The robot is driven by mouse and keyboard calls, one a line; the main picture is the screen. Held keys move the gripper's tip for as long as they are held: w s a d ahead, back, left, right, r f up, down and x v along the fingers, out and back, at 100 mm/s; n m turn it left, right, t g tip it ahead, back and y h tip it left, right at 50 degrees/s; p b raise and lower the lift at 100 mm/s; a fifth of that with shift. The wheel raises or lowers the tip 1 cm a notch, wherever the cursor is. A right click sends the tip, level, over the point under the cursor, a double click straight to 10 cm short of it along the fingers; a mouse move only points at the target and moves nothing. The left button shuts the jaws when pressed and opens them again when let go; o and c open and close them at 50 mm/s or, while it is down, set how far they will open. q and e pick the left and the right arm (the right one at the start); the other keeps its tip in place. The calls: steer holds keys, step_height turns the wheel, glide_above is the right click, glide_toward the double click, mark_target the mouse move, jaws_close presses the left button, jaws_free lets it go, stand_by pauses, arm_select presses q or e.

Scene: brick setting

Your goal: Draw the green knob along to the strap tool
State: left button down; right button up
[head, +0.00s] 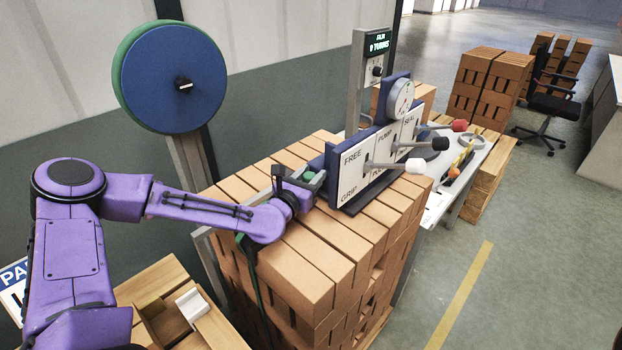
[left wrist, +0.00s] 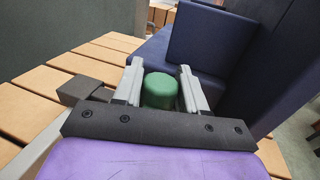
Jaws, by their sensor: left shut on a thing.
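The green knob (head: 309,176) is between the fingers of my left gripper (head: 301,182), above the top of the brick stack (head: 300,255). The left wrist view shows the knob (left wrist: 159,91) with a grey finger on each side, shut on it. The strap tool (head: 331,163) is a dark blue body with a white panel (head: 352,172) marked FREE, GRIP, PUMP and SEAL, and white, black and red knobbed levers. The knob is close beside the tool's left end; whether they touch is unclear. The tool's blue body (left wrist: 210,45) also shows just beyond the knob.
A blue and green reel (head: 170,85) stands on a post at the back left. A dark strap (head: 252,268) hangs down the stack's near side. A display post (head: 355,80) rises behind the tool. A table with small items (head: 480,165) is to the right.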

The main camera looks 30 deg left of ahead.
arm_select(q)
steer(key=c, duration=0.7)
jaws_free()
steer(key=shift+r, duration=0.1)
steer(key=shift+s, duration=0.15)
steer(key=s, duration=0.9)
steer(key=shift+s+d, duration=0.1)
steer(key=shift+s, duration=0.55)
